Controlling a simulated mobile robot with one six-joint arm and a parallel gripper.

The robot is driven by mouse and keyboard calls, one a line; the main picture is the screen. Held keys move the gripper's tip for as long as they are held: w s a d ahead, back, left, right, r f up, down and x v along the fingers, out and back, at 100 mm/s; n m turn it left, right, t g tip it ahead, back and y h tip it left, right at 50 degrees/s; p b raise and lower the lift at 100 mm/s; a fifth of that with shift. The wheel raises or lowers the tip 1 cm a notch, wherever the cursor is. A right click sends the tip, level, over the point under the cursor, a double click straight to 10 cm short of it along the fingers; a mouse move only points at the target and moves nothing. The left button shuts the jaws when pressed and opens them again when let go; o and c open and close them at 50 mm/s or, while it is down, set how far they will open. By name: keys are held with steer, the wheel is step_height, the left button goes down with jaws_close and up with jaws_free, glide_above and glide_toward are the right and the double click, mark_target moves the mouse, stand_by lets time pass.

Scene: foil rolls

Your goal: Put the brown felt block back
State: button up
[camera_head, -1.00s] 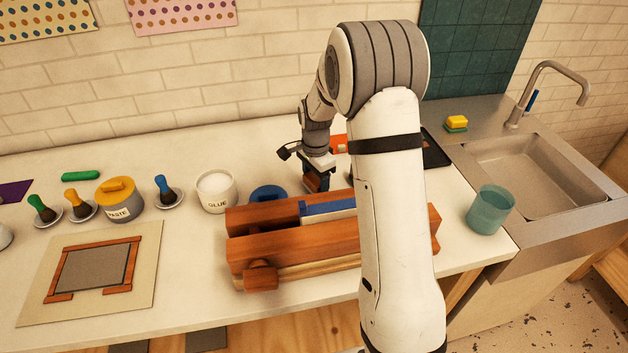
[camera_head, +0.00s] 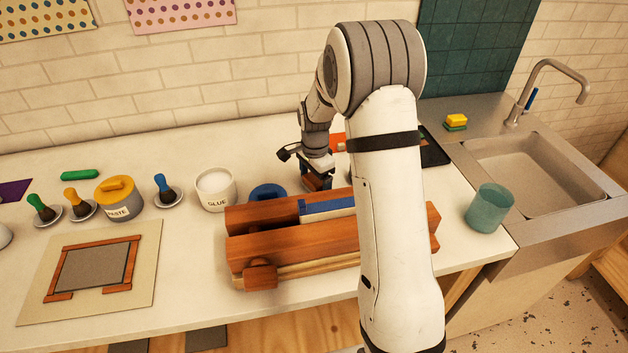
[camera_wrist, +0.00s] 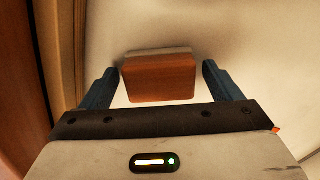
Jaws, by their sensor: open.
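My gripper (camera_head: 316,182) is low over the counter behind the wooden press, its jaws open. In the wrist view my gripper (camera_wrist: 157,73) has one blue finger on each side of a brown block (camera_wrist: 160,80) with a paler strip along its top edge. This looks like the brown felt block. Gaps show between the block and both fingers, so it is not gripped. In the head view the gripper and the press largely hide the block.
The wooden press (camera_head: 290,240) with a blue piece (camera_head: 328,205) lies close in front of my gripper. A blue round item (camera_head: 267,192), a glue pot (camera_head: 215,190) and a paste pot (camera_head: 118,200) stand to the left. A teal cup (camera_head: 490,208) and the sink (camera_head: 540,175) are right.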

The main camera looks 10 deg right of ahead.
mark_target(315, 179)
step_height(315, 179, up, 11)
steer(key=b, duration=0.1)
steer(key=s+r+n+t, duration=0.1)
steer(key=s+r+n, duration=0.6)
steer(key=s, duration=0.6)
steer(key=s+n+t, duration=0.2)
steer(key=s+n, duration=0.4)
steer(key=s, duration=0.9)
steer(key=shift+s+f+n, duration=0.3)
steer(key=shift+s+f, duration=0.1)
